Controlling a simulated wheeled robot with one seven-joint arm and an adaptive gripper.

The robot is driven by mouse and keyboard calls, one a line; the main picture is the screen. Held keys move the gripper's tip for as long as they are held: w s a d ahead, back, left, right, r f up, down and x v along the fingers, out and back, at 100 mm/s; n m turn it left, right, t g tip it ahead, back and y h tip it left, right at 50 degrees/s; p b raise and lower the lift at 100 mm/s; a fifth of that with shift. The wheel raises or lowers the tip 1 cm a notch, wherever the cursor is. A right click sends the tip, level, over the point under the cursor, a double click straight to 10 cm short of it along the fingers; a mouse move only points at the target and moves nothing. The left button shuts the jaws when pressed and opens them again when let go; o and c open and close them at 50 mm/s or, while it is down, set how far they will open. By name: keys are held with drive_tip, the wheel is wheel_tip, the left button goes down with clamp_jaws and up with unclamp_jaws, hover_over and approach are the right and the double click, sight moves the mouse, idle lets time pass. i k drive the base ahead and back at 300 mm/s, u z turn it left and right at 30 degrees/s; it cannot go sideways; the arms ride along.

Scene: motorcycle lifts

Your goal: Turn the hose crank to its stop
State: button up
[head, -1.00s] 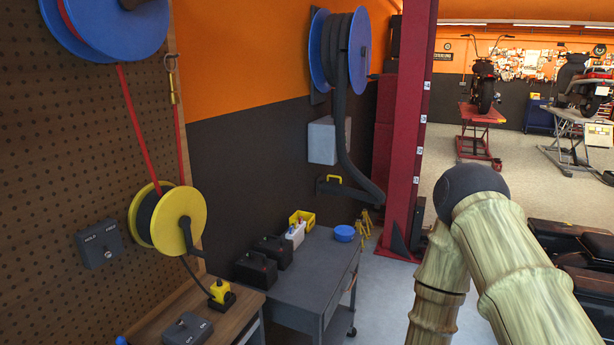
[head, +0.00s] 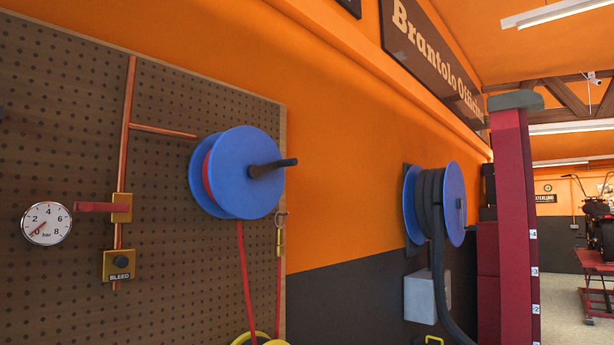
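The hose reel is a blue spool (head: 243,195) mounted on the pegboard, with red hose (head: 245,290) hanging down from it. A dark crank handle (head: 273,168) sticks out from the reel's front face and points to the right. Nothing is touching the crank. My gripper and arm are not in this view.
Left of the reel are a pressure gauge (head: 46,223), a red lever (head: 92,207) on copper pipe and a BLEED fitting (head: 118,265). A brass hook (head: 280,236) hangs below right. A second blue reel (head: 455,203) and a red post (head: 511,220) stand farther right.

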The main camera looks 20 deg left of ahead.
sight(255, 171)
drive_tip(key=z, duration=0.5)
drive_tip(key=k, duration=1.2)
drive_tip(key=u, duration=0.05)
drive_tip(key=i, duration=0.45)
drive_tip(key=u, duration=0.85)
drive_tip(key=i, duration=1.3)
drive_tip(key=z, duration=0.45)
